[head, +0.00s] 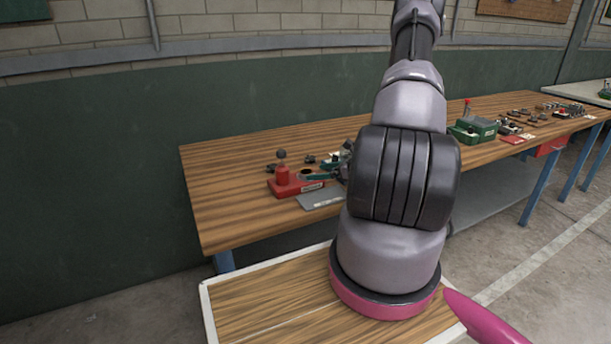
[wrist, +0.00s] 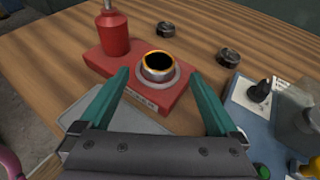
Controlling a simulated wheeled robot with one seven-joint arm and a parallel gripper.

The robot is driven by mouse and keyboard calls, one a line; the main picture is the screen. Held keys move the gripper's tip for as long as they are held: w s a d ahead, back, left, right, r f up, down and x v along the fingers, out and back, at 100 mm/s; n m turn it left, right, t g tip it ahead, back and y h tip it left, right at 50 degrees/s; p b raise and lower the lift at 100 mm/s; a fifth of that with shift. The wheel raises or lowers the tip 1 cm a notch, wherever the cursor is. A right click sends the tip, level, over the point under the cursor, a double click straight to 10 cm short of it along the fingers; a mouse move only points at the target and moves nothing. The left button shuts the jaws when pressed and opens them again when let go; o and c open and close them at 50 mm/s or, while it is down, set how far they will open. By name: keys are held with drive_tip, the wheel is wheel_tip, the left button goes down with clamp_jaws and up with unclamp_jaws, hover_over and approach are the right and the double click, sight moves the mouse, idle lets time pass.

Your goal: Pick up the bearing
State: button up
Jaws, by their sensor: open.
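The likely bearing (wrist: 147,74) is a metal ring with a dark centre and an orange-lit rim. It sits upright in a pale round seat on a red base (wrist: 109,62). My gripper (wrist: 160,75) is open, its two teal fingers apart, and the ring appears between and just beyond the fingertips. Nothing is held. I cannot tell the exact height of the fingers above the base. In the head view the red base (head: 284,188) is on the near wooden bench, with my gripper (head: 322,177) at its right, partly hidden by my arm.
A red cylinder (wrist: 113,34) stands at the base's left end. Two dark round parts (wrist: 165,29) (wrist: 228,57) lie behind and right. A grey plate (wrist: 88,98) lies in front. A blue-grey fixture (wrist: 253,115) is close at right. The bench's left end (head: 215,190) is clear.

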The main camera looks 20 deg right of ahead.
sight(305, 171)
drive_tip(key=x, duration=0.4)
drive_tip(key=shift+w+a+r, duration=0.2)
drive_tip(key=shift+a, duration=0.1)
clamp_jaws()
drive_tip(key=shift+r, duration=0.1)
